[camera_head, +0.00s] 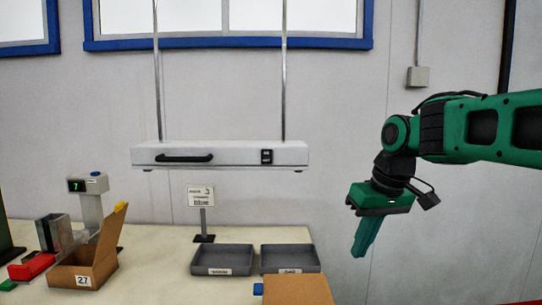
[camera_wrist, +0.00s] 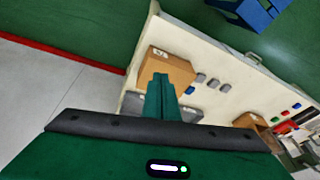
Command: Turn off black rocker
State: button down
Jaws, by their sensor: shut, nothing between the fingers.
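The black rocker (camera_head: 267,156) is a small dark switch on the front of a white hanging bar (camera_head: 230,152), near its right end. It is too small to tell which side is pressed. My gripper (camera_head: 362,250) is to the right of the bar and lower than the rocker, apart from both, with its green fingers pointing down. The fingers are together and empty. They also show in the wrist view (camera_wrist: 164,80), above the table and next to a cardboard box. The rocker is not seen in the wrist view.
A cardboard box (camera_head: 298,290) stands at the table's front right. Two grey trays (camera_head: 222,271) (camera_head: 290,270) and a sign on a post (camera_head: 201,196) are below the bar. A display post (camera_head: 92,205) and an open box (camera_head: 84,277) stand left. The wall between bar and gripper is clear.

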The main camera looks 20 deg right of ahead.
aim_at(267, 157)
jog(key=w+a+r+n+t, duration=0.1)
jog(key=w+a+r+n, duration=0.3)
jog(key=r, duration=0.4)
jog(key=w+a+r+n+t+y, duration=0.1)
jog(key=w+a+r+n, duration=0.3)
jog(key=r, duration=0.5)
jog(key=w+a+r+n+t, duration=0.1)
jog(key=w+a+r+n, duration=0.3)
jog(key=r, duration=0.4)
jog(key=shift+w+r+n+t+y, duration=0.3)
jog(key=shift+w+r+n, duration=0.1)
jog(key=shift+w+n, duration=0.45)
jog(key=shift+w+f, duration=0.1)
jog(key=w+f, duration=0.8)
jog(key=w, duration=0.1)
jog(key=shift+a+f, duration=0.3)
jog(key=shift+a, duration=0.1)
